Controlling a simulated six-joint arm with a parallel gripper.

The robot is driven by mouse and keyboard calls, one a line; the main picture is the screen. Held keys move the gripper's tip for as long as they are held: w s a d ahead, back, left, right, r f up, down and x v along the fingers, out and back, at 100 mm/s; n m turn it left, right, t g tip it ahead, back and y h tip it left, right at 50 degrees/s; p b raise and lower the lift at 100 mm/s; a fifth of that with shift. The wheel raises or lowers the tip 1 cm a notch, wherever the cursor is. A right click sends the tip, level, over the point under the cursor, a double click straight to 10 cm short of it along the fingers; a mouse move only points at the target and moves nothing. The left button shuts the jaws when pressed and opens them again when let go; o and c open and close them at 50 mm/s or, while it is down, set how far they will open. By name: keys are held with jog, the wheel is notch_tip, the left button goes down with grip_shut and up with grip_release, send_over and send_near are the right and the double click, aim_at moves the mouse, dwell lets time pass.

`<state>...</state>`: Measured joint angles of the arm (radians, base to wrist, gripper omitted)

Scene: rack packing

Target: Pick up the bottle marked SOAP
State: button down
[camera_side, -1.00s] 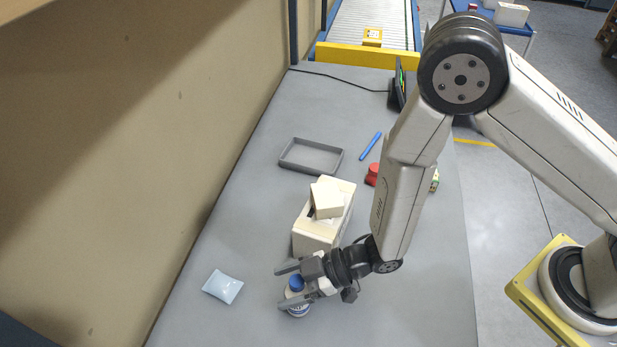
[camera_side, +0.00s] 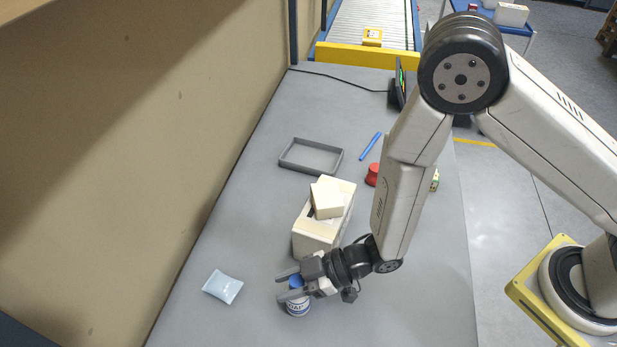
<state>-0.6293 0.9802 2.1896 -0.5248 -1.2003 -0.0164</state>
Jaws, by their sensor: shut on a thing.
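The bottle marked SOAP (camera_side: 298,308) is a small white bottle with dark blue lettering and a blue cap. It stands upright at the front of the grey table, and its label is only partly readable. My gripper (camera_side: 290,286) reaches in from the right and is shut on the bottle at its blue cap. The fingers hide part of the bottle's upper portion. I cannot tell any gap between the bottle's base and the table.
A cream box (camera_side: 318,233) with a smaller block (camera_side: 327,199) on top stands just behind my gripper. A pale blue packet (camera_side: 222,287) lies to the left. A grey tray (camera_side: 311,156), a blue pen (camera_side: 370,146) and a red object (camera_side: 372,174) are farther back.

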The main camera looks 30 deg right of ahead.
jog(key=shift+r, duration=0.15)
notch_tip(320, 180, up, 10)
dwell(0.8)
jog(key=shift+d+f, duration=0.1)
jog(key=shift+f, duration=0.1)
dwell(0.5)
